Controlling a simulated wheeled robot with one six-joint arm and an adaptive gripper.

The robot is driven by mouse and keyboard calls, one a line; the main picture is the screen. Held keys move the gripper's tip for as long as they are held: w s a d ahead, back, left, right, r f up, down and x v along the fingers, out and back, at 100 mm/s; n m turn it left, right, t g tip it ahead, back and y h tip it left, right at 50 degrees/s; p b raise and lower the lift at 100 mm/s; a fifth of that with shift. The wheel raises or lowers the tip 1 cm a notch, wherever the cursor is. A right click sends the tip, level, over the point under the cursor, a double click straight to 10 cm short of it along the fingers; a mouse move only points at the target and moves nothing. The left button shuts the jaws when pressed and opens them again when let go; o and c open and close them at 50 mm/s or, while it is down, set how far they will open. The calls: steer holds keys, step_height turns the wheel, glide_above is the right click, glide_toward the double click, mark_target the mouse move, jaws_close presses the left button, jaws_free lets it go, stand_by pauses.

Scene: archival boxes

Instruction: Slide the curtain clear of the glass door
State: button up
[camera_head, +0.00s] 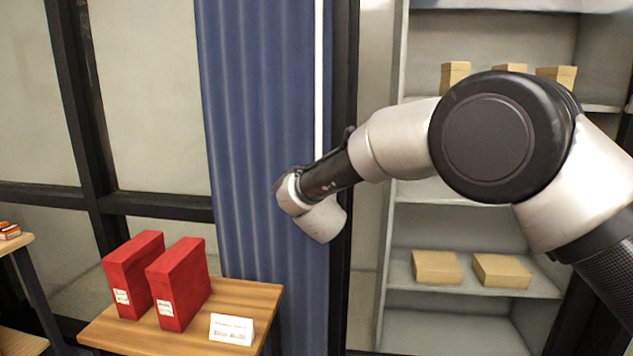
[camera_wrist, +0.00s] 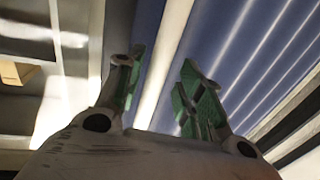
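The blue curtain (camera_head: 250,120) hangs in tall folds in the middle of the head view, with a pale upright bar (camera_head: 319,80) along its right edge. Dark-framed glass (camera_head: 150,95) shows left of it; I cannot tell which part is the door. My gripper's fingers are hidden behind my wrist in the head view. In the wrist view my gripper (camera_wrist: 160,84) is open, its green-padded fingers apart. The pale bar (camera_wrist: 166,50) shows in the gap, with curtain folds (camera_wrist: 245,50) to the right. I cannot tell whether the bar lies between the fingers or beyond them.
A wooden table (camera_head: 255,294) with two red boxes (camera_head: 128,275) (camera_head: 178,285) and a white label card (camera_head: 231,329) stands at the curtain's lower left. Shelves (camera_head: 470,300) with tan boxes (camera_head: 437,267) stand on the right. Another wooden stand (camera_head: 20,243) is at the far left.

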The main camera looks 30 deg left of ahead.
steer(key=shift+d, duration=0.1)
steer(key=v, duration=1.2)
